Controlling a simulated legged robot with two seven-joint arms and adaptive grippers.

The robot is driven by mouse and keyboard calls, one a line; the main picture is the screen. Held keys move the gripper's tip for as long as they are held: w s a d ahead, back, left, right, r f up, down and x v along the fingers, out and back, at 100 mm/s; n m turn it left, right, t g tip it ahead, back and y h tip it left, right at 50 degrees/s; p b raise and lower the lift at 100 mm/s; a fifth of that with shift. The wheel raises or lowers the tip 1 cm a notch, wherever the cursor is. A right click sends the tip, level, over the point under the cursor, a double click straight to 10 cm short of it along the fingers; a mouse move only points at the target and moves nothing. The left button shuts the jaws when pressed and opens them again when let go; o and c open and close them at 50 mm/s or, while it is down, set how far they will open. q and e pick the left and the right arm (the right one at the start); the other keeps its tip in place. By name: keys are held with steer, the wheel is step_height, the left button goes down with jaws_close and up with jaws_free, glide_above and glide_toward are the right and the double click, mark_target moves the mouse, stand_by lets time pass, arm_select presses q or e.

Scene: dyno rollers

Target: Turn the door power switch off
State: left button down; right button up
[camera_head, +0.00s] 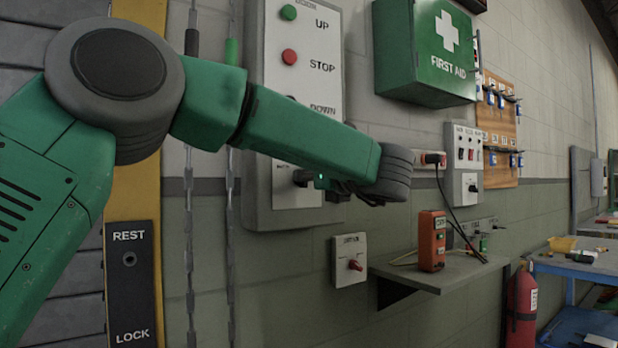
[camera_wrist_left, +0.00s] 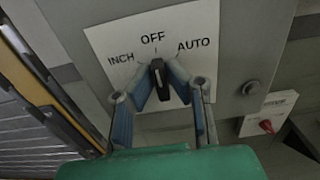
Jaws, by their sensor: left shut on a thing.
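A grey door control panel (camera_head: 355,20) on the wall carries a green UP button (camera_head: 288,12), a red STOP button (camera_head: 289,57) and a DOWN label. On its lower part is a white plate (camera_wrist_left: 105,45) marked INCH, OFF and AUTO, with a black rotary switch (camera_wrist_left: 157,68) whose handle points up at about OFF. My left gripper (camera_wrist_left: 162,82) is shut on this switch, one blue-grey finger at each side. In the head view my left gripper (camera_head: 318,181) is at the panel's lower part, partly hidden by my forearm. My right gripper is not in view.
A small white box with a red switch (camera_head: 355,265) is below the panel. A shelf (camera_head: 440,278) with an orange device (camera_head: 432,241) juts out to its right. A first aid cabinet (camera_head: 425,50) hangs above. A fire extinguisher (camera_head: 521,310) stands at right.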

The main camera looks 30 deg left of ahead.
arm_select(q)
steer(key=c, duration=1.6)
jaws_free()
steer(key=shift+w+a+f, duration=0.1)
steer(key=shift+a+f, duration=0.05)
steer(key=shift+f, duration=0.15)
steer(key=shift+w, duration=0.1)
steer(key=shift+a, duration=0.1)
steer(key=shift+r, duration=0.1)
steer(key=v, duration=1.2)
